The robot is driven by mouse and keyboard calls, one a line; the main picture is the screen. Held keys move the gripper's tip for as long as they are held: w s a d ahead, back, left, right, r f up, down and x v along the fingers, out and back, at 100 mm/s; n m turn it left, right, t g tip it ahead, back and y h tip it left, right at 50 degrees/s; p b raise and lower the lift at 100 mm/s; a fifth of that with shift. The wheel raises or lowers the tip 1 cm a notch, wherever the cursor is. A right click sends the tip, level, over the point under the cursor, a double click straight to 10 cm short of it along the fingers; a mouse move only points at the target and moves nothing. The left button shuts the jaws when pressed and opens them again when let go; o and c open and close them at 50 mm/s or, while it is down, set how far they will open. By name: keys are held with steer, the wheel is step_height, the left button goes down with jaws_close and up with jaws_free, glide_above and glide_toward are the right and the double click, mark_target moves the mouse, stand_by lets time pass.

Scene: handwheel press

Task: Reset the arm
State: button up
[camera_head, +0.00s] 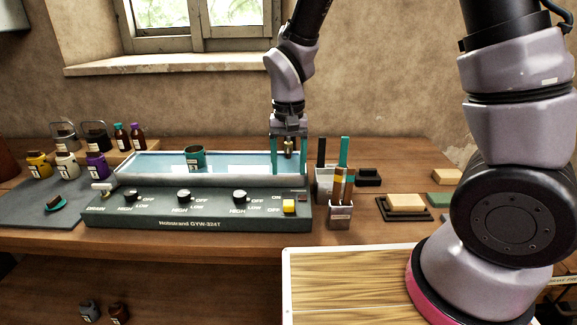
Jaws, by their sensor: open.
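My gripper (289,155) hangs at the end of my arm, pointing down over the right end of a shallow water bath on the wooden bench. Its two teal fingers stand apart, one each side. A small brass-coloured piece shows between the fingers; I cannot tell whether it is part of the gripper or a separate thing. The bath (240,160) has a dark control panel (170,222) with several knobs and a yellow switch (289,206). A teal cup (194,156) sits in the bath, left of my gripper and apart from it.
Several jars (67,165) stand on the left by a grey mat (30,205). Holders with upright sticks (341,214) stand just right of the bath. Blocks on a dark tray (406,203) lie further right. A window sill (160,64) is behind. A lower shelf holds small bottles (89,310).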

steer(key=w+d+r+m+t+y, duration=0.2)
steer(key=d+r, duration=0.9)
steer(key=r, duration=0.4)
steer(key=s+d+r+m+t, duration=0.1)
steer(key=s+d+r+t, duration=0.4)
steer(key=s+d+r, duration=0.3)
steer(key=d+r, duration=0.4)
steer(key=shift+s+m, duration=0.35)
steer(key=shift+m, duration=0.05)
stand_by(1.5)
